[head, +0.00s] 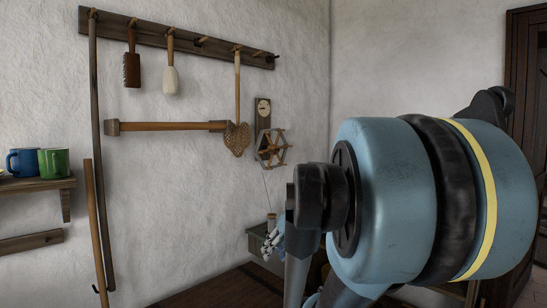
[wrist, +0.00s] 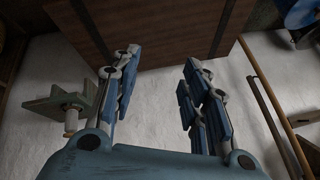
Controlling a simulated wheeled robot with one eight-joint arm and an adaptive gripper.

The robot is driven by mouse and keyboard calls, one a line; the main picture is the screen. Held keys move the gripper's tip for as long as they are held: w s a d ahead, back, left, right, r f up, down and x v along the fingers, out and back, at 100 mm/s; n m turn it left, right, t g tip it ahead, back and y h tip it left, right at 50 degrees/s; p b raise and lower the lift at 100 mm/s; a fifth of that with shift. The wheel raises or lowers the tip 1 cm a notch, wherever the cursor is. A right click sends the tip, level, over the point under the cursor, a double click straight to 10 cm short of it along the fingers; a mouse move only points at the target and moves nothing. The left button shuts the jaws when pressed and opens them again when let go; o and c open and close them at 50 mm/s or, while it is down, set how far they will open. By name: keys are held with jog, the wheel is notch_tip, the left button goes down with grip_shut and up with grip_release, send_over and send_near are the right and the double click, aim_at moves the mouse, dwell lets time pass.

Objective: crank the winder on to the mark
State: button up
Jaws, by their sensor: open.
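The winder (head: 271,148), a spoked wooden wheel, is mounted on the white wall under a small round dial (head: 263,107) on a dark board. A thin thread runs down from it towards a pale spool (head: 271,218) on a small grey-green bracket (head: 257,240). The mark is too small to make out. My gripper (head: 272,243) is low and beside the bracket, below the winder and apart from it, partly hidden by my arm. In the wrist view my gripper (wrist: 159,75) is open with nothing between its fingers, and the bracket (wrist: 50,106) is at the left.
A peg rail (head: 180,38) with brushes and a paddle hangs on the wall, with a long-handled tool (head: 170,126) below. A shelf with blue and green mugs (head: 54,162) is at the left. A brown wooden surface (wrist: 150,35) lies beyond my fingers.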

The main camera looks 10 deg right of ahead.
jog(key=w+r+n+t+y, duration=0.2)
jog(key=w+r+t+y, duration=0.1)
jog(key=w+r, duration=0.7)
jog(key=n+t+y, duration=0.2)
jog(key=t, duration=0.6)
send_near(274, 153)
jog(key=x, duration=1)
jog(key=shift+w+d, duration=0.1)
jog(key=shift+w, duration=0.25)
grip_shut()
